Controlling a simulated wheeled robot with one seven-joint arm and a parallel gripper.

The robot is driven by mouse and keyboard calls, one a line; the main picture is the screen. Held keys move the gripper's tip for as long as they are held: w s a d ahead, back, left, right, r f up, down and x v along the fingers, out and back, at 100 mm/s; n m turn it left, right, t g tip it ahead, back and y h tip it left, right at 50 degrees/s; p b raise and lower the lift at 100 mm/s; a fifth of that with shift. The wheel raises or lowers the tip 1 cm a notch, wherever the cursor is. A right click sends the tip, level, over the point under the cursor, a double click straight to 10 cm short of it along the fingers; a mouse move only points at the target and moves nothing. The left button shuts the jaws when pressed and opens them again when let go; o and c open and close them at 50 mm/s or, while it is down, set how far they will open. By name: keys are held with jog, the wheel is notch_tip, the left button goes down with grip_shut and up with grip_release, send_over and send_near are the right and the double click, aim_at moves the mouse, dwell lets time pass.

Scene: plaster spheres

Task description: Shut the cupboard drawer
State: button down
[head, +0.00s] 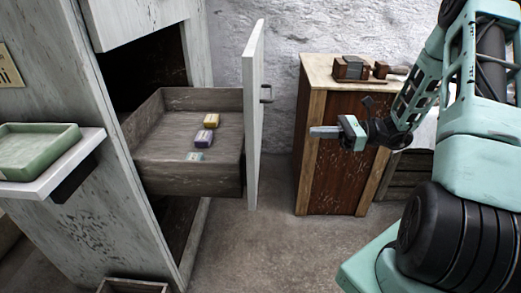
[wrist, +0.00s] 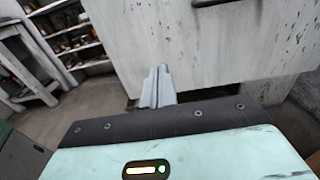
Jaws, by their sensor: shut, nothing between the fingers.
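The cupboard drawer (head: 150,125) stands pulled far out of the pale, worn cupboard (head: 95,130). Its tall white front panel (head: 253,120) faces right and bears a dark handle (head: 267,93). My gripper (head: 318,131) is shut and empty, pointing left at the panel from its right, seemingly apart from it. In the wrist view the shut fingers (wrist: 157,88) point at a large white panel (wrist: 240,45), which looks like the drawer front. Part of a dark handle (wrist: 215,3) shows at the top edge there. Contact cannot be seen in the wrist view.
Several small boxes (head: 208,128) lie in the drawer. A green tray (head: 38,150) sits on a white ledge at left. A wooden cabinet (head: 335,170) with small items on top stands behind my gripper. Bare floor (head: 260,240) lies below the drawer front. Shelves (wrist: 70,30) show in the wrist view.

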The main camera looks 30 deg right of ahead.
jog(key=b+x, duration=0.4)
jog(key=x, duration=0.9)
jog(key=shift+w, duration=0.4)
jog(key=p+x, duration=0.4)
jog(key=x, duration=2.3)
jog(key=shift+w+a+r+p, duration=0.15)
jog(key=shift+w+r+p, duration=0.2)
jog(key=shift+w+p, duration=0.1)
jog(key=shift+a+r, duration=0.1)
